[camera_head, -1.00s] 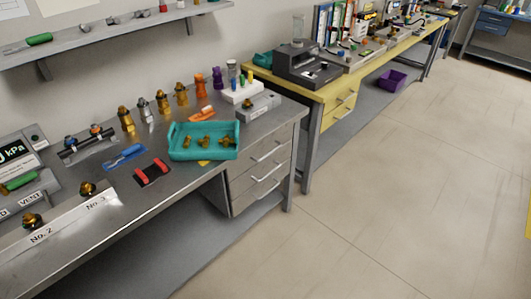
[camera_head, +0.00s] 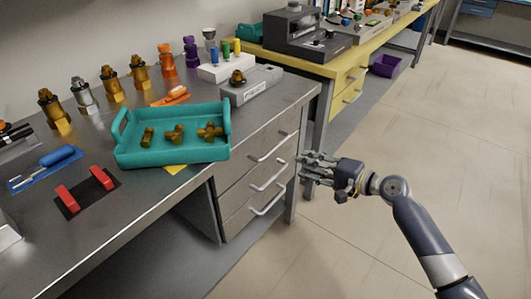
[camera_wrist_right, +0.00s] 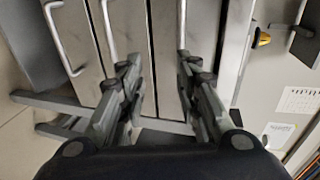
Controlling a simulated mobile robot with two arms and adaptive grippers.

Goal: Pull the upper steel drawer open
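The upper steel drawer (camera_head: 262,140) is shut in the grey bench's drawer unit, with a pale bar handle (camera_head: 268,149). Below it are the middle drawer (camera_head: 250,182) and the lower drawer (camera_head: 245,212), also shut. My right gripper (camera_head: 308,170) is open and empty, in front of the drawer unit and to the right of the handles. In the right wrist view my right gripper's (camera_wrist_right: 162,78) fingers are spread before the drawer fronts, which look turned sideways. The upper handle (camera_wrist_right: 183,22) shows there near the right-hand finger. My left gripper is not in view.
A teal tray (camera_head: 175,161) with several brass fittings stands on the bench above the drawers. A grey device (camera_head: 262,82) sits near the bench edge. A yellow bench (camera_head: 345,66) stands beyond. The floor (camera_head: 420,150) right of the drawers is clear.

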